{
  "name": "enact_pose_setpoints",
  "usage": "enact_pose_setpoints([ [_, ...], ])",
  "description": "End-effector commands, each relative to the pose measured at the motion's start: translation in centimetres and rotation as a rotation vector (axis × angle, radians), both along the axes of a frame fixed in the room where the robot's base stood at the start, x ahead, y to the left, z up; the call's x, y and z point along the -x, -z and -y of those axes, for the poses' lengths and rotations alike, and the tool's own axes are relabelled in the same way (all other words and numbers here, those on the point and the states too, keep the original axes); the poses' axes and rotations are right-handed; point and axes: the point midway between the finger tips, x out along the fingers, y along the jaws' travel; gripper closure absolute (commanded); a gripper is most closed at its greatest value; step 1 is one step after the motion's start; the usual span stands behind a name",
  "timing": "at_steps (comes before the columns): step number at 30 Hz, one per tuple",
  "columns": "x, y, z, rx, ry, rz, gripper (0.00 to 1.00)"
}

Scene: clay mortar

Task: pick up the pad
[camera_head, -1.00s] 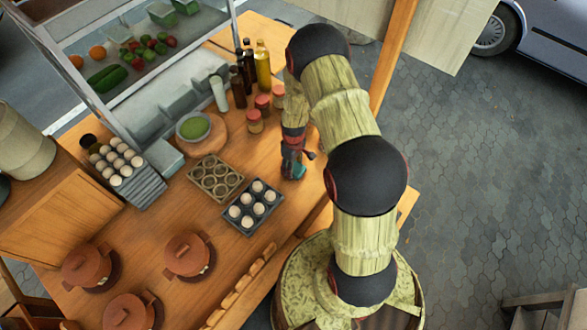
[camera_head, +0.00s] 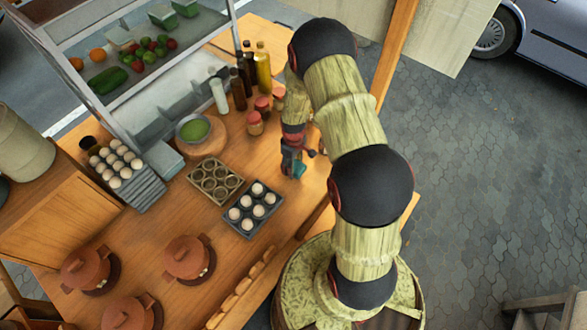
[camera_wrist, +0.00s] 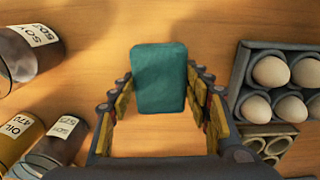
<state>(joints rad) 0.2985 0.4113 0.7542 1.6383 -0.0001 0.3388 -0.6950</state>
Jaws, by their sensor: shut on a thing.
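The pad (camera_wrist: 159,78) is a teal, rounded rectangular block. In the wrist view it stands between the two fingers of my gripper (camera_wrist: 159,84), which is shut on it. In the head view, my gripper (camera_head: 293,166) points down over the wooden counter, to the right of the egg tray, and a small teal part of the pad (camera_head: 299,171) shows at its tip. I cannot tell whether the pad touches the counter or hangs just above it.
A grey tray of eggs (camera_head: 235,227) lies left of my gripper, with an empty brown mould tray (camera_head: 206,190) beyond it. Red-lidded jars (camera_head: 255,127) and tall bottles (camera_head: 263,70) stand behind. Clay pots (camera_head: 187,260) stand at the lower left. Bare counter (camera_head: 215,222) lies between.

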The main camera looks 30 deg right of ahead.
Motion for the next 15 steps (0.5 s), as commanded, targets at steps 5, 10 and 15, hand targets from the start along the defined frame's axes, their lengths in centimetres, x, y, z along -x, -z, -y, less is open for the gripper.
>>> enact_pose_setpoints([
  [5, 2.3, -3.6, -1.3, 0.002, 0.000, 0.004, 0.73],
  [10, 5.1, -6.7, -2.8, 0.000, -0.002, 0.002, 0.73],
  [15, 8.3, -8.2, -4.5, 0.001, -0.001, 0.003, 0.73],
])
